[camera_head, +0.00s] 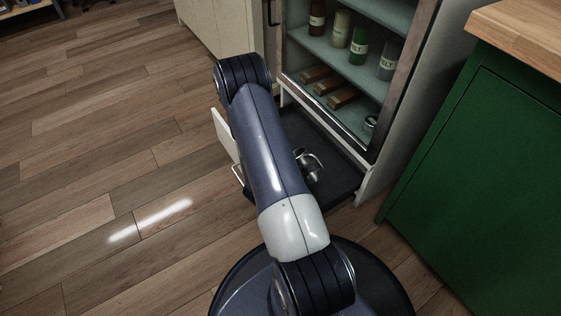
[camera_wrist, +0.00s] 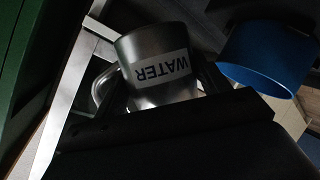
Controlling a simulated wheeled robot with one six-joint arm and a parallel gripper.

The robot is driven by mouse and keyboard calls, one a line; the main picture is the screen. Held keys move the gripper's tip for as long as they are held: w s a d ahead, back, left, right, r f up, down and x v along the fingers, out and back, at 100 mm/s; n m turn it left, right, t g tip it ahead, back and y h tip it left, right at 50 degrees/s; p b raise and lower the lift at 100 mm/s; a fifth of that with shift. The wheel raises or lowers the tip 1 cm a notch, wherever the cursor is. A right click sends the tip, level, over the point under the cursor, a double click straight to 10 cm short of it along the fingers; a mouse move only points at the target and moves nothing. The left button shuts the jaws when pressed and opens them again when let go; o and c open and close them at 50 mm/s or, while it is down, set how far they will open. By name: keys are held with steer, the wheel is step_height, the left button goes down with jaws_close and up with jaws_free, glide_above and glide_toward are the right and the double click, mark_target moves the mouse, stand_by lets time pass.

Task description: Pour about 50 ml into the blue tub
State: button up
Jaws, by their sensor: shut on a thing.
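A grey metal jug with a white WATER label (camera_wrist: 147,52) is in the middle of the wrist view. My gripper (camera_wrist: 150,92) is shut on it, with dark fingers at its sides; its curved handle shows at the left. The label reads upside down in this view. The blue tub (camera_wrist: 262,52) is at the upper right, apart from the jug, with its rim toward the picture's bottom. The contents of both are hidden. In the head view my arm hides my gripper, and the tub does not show.
In the head view, shiny metalware (camera_head: 313,166) shows beside my arm over an open dark drawer (camera_head: 335,185). Above is a cabinet with bottles (camera_head: 359,50) and wooden blocks (camera_head: 343,97) on shelves. A green cabinet (camera_head: 480,150) stands right. The floor (camera_head: 110,150) at left is clear.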

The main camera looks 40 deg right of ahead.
mark_target(317, 171)
stand_by(0.7)
steer(key=shift+s+d+m+t+b, duration=0.1)
steer(key=shift+s+m+t+b, duration=0.1)
steer(key=shift+m+t+b, duration=0.35)
steer(key=shift+s+d+r, duration=0.1)
steer(key=shift+s+r, duration=0.1)
steer(key=shift+r, duration=0.05)
steer(key=shift+s+d+r+m+t+y+b, duration=0.1)
steer(key=shift+s+r+m+t+y+b, duration=0.3)
steer(key=shift+b, duration=0.25)
steer(key=b, duration=0.1)
steer(key=s+m+b, duration=0.1)
steer(key=shift+d+f+t+b, duration=0.15)
steer(key=shift+f+t+b, duration=0.15)
steer(key=shift+t+b, duration=0.05)
steer(key=shift+s+d+r+m+t, duration=0.15)
steer(key=shift+s+r+m+t, duration=0.35)
steer(key=shift+r+m, duration=0.25)
steer(key=shift+s+d+f+m+t, duration=0.15)
steer(key=shift+s+f+m+t, duration=0.15)
steer(key=shift+s+m+t, duration=0.15)
steer(key=shift+w, duration=0.1)
